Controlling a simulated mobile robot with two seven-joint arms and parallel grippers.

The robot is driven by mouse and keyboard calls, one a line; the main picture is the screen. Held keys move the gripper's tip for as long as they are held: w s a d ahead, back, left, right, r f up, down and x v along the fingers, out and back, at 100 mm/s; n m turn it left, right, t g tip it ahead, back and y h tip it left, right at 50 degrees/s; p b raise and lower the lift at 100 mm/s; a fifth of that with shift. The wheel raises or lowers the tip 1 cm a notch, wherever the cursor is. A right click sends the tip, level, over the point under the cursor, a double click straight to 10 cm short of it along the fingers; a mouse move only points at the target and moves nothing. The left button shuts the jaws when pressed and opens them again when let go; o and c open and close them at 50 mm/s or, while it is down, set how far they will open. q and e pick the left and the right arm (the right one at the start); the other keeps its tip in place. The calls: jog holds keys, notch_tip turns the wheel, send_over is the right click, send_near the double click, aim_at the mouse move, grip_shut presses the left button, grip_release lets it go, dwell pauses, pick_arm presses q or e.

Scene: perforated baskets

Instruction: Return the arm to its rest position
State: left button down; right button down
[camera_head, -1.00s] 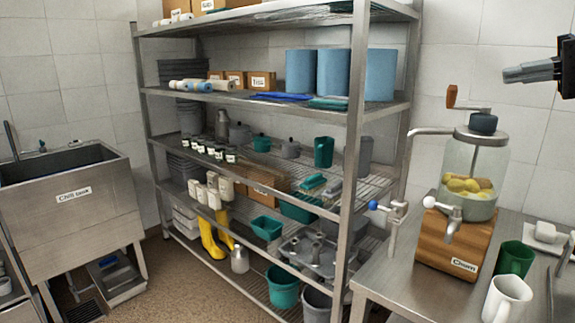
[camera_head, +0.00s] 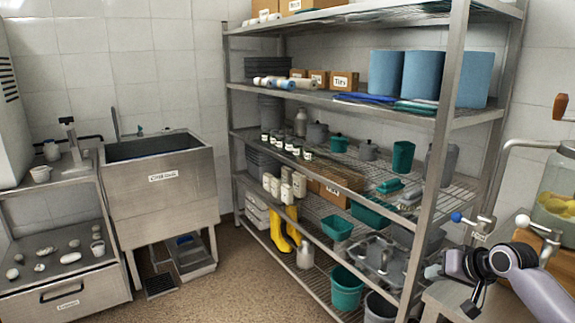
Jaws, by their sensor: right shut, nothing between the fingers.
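My right arm (camera_head: 535,292) comes in from the lower right, with purple-grey links and dark joints. My right gripper (camera_head: 432,272) is at its left end, shut and empty, in front of the shelf's right post and the counter corner. It is small in the picture, and the shelf's grey items behind it make its outline hard to read. My left gripper is not in view.
A metal shelf rack (camera_head: 443,150) with bins, boxes and blue containers fills the middle. A drink dispenser (camera_head: 555,195) stands on the right counter (camera_head: 450,298), cut off by the frame. A sink (camera_head: 165,190) stands at left. The floor (camera_head: 235,285) between is clear.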

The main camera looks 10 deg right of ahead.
jog(key=s+a+f+n, duration=0.2)
jog(key=s+a+f, duration=0.35)
jog(key=f, duration=0.25)
jog(key=s+a+f+n, duration=0.1)
jog(key=s+a+f, duration=0.3)
jog(key=a+f, duration=0.3)
jog(key=s+a+f+n+t, duration=0.1)
jog(key=s+a+f+n, duration=0.1)
jog(key=s+a, duration=0.4)
jog(key=s+a+f+n, duration=0.1)
jog(key=s+a, duration=0.4)
jog(key=s, duration=0.5)
jog(key=shift+s+a+f+n+t, duration=0.35)
jog(key=shift+s+f+n+t, duration=0.05)
jog(key=shift+f, duration=0.35)
jog(key=shift+d, duration=0.1)
